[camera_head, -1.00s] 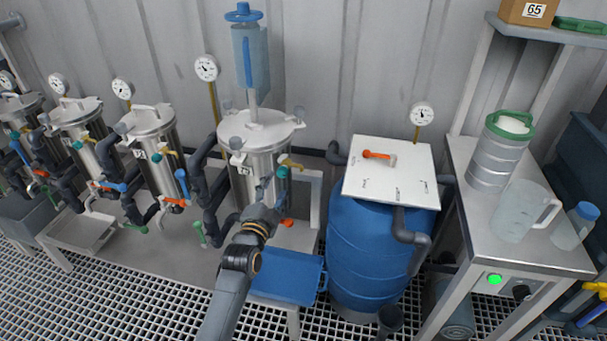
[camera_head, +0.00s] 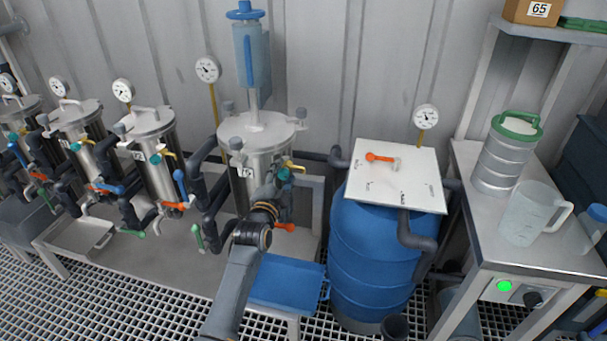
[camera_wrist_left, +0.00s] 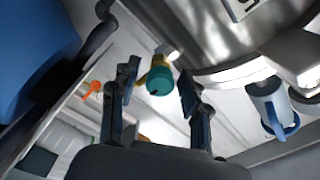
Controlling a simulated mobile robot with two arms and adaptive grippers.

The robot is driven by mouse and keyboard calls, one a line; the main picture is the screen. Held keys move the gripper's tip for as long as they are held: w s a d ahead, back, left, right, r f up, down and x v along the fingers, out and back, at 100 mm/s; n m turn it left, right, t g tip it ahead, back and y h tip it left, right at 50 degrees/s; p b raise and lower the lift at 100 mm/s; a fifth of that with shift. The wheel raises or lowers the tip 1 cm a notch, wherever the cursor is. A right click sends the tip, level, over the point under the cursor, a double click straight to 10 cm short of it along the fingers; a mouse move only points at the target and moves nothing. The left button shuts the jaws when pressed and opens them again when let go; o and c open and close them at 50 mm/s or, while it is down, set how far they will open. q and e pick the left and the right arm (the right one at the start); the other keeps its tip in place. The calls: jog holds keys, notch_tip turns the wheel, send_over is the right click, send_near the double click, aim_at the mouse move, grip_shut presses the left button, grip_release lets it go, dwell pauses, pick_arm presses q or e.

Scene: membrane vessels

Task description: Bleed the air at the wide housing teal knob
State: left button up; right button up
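The wide housing (camera_head: 256,140) is the steel vessel with a clear blue-capped column on its lid. Its teal knob (camera_head: 284,174) sits on a small yellow brass fitting at the housing's front right. In the left wrist view the teal knob (camera_wrist_left: 158,85) shows between the spread fingertips, with the fitting behind it. My left gripper (camera_wrist_left: 156,92) is open and empty; I cannot tell whether a finger touches the knob. In the head view the left gripper (camera_head: 277,188) is right at the knob, partly hidden by its own wrist. My right gripper is not in view.
An orange-handled valve (camera_head: 285,227) lies just below the knob. A blue tray (camera_head: 287,283) is below the housing. A blue drum (camera_head: 372,255) with a white lid stands to the right. Narrower housings (camera_head: 152,150) with their own teal knobs stand left.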

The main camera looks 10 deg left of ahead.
pick_arm(q)
grip_shut()
jog(key=shift+r+n+p, duration=0.1)
jog(key=shift+n+p, duration=0.35)
jog(key=shift+n, duration=0.55)
jog(key=n+p, duration=0.1)
jog(key=n, duration=0.3)
jog(key=shift+n, duration=0.3)
jog(key=n, duration=0.5)
jog(key=shift+n, duration=0.3)
